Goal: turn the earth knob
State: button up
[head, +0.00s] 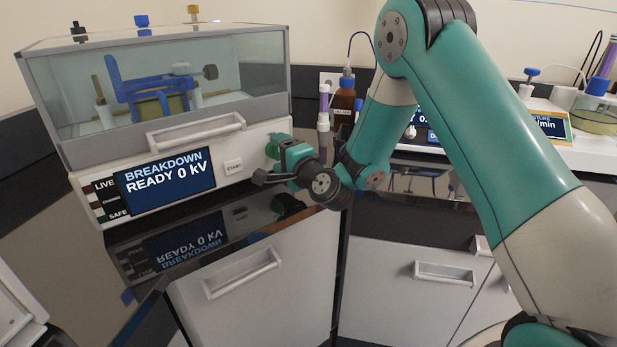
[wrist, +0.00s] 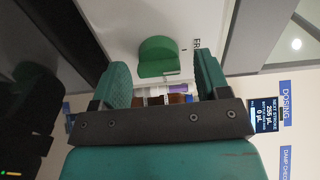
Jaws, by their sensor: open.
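The green earth knob (wrist: 158,55) sits on the white front panel of the breakdown tester in the wrist view, with a rounded top and a bar across its lower part. My gripper (wrist: 161,70) is open, with one teal finger to each side of the knob and gaps between. I cannot tell how deep the fingertips reach around it. In the head view my gripper (head: 284,147) is at the right end of the tester's front, by the START button. The knob (head: 272,148) is mostly hidden there by the gripper.
The tester (head: 130,162) has a glass-sided chamber, a front handle and a screen reading "BREAKDOWN READY 0 kV". A purple-capped tube (head: 323,122) and a brown bottle (head: 344,105) stand right of my gripper. The dark counter (head: 200,235) before the tester is mostly clear.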

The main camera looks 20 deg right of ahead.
jog(key=b+v, duration=0.7)
jog(key=f+b+v, duration=0.1)
jog(key=b+v, duration=0.2)
jog(key=shift+s, duration=0.4)
jog(key=b+v, duration=0.1)
jog(key=b, duration=0.2)
jog(key=b+v, duration=0.2)
jog(key=b, duration=0.1)
jog(key=b+v, duration=0.2)
jog(key=b, duration=0.2)
jog(key=shift+s+r, duration=0.2)
jog(key=shift+r, duration=0.2)
